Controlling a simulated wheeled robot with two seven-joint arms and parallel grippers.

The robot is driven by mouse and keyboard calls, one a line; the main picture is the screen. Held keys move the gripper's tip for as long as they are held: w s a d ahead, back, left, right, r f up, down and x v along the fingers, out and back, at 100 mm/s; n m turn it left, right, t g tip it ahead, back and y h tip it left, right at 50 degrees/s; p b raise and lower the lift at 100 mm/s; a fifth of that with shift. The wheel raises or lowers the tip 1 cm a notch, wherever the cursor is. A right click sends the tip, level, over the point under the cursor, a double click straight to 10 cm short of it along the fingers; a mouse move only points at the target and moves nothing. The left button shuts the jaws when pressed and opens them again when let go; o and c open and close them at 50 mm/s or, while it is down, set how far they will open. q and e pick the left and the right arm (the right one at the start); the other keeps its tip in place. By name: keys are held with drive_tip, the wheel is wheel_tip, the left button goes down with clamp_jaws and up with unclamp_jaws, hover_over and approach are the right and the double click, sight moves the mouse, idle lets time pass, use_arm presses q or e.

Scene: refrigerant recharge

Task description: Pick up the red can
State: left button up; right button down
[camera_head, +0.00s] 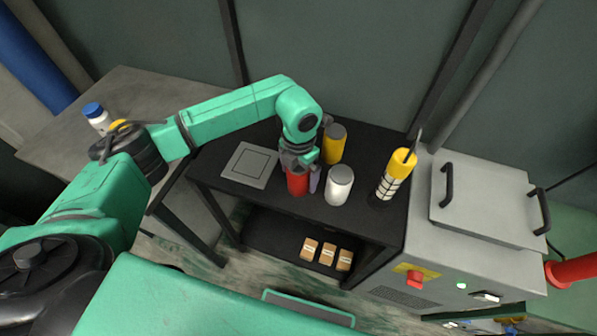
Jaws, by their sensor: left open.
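The red can (297,184) stands upright on the black table (222,189), near its front edge. My left gripper (304,168) is directly above and around the top of the red can, and it is open. The gripper and wrist hide the can's top. I cannot tell whether the fingers touch the can. My right gripper is not in view.
A white can (339,186) stands close right of the red can, and a yellow can (333,144) stands behind. A yellow-topped cylinder (394,176) stands farther right, beside a grey machine (485,205). A grey square plate (249,165) lies left. Small boxes (327,253) sit on the lower shelf.

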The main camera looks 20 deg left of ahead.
use_arm(q)
drive_tip(key=shift+w, duration=0.1)
drive_tip(key=shift+c, duration=0.6)
clamp_jaws()
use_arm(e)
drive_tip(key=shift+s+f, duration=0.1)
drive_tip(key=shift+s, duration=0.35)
